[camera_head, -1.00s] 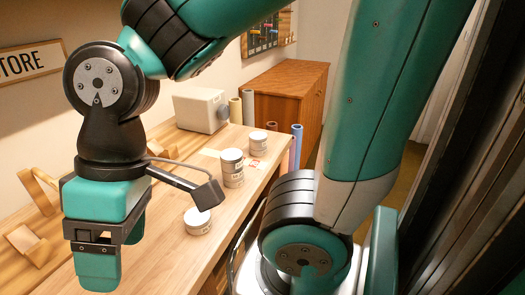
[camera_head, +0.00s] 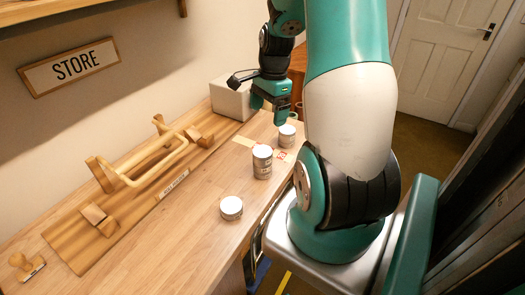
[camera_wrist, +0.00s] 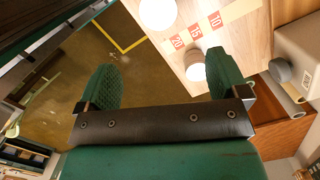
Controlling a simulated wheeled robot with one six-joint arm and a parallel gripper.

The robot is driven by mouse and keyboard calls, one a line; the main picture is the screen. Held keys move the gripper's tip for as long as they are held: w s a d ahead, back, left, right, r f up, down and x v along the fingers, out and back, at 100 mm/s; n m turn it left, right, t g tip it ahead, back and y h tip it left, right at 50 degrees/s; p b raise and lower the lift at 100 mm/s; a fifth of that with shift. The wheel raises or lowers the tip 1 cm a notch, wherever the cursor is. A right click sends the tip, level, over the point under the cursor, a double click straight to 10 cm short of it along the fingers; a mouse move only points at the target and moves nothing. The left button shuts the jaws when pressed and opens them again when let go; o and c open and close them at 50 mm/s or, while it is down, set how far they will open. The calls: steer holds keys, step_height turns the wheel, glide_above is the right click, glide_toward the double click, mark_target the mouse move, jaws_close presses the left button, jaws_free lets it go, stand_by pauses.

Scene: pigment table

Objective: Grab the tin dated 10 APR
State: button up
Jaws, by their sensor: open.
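Three white-lidded tins are on the wooden table in the head view: a short one (camera_head: 231,209) nearest, a taller one or a stack (camera_head: 262,163) in the middle, and one (camera_head: 287,136) at the far end. No date on them is readable, so I cannot tell which is 10 APR. My gripper (camera_head: 268,110) is open and empty, above the table near the far tin. In the wrist view, my spread fingers (camera_wrist: 164,80) frame the floor and table edge. One tin (camera_wrist: 195,68) shows beside the right finger, another (camera_wrist: 158,12) at the top edge.
A pale strip with red squares marked 20, 15 and 10 (camera_wrist: 196,31) lies by the tins. A light box (camera_head: 230,98) stands behind my gripper. A wooden rack (camera_head: 140,170) runs along the wall under the STORE sign (camera_head: 70,66).

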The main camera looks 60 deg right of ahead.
mark_target(263, 151)
steer(key=f, duration=0.2)
steer(key=f+p, duration=0.1)
steer(key=f, duration=0.2)
steer(key=a+f, duration=0.1)
steer(key=f, duration=0.2)
steer(key=shift+w+f, duration=0.2)
steer(key=shift+f, duration=0.05)
steer(key=shift+a+f+p, duration=0.25)
steer(key=shift+f+p, duration=0.45)
steer(key=shift+f, duration=0.6)
steer(key=shift+a+f+p, duration=0.25)
steer(key=shift+f+p, duration=0.45)
steer(key=shift+f, duration=0.6)
steer(key=c, duration=1)
steer(key=shift+c, duration=0.2)
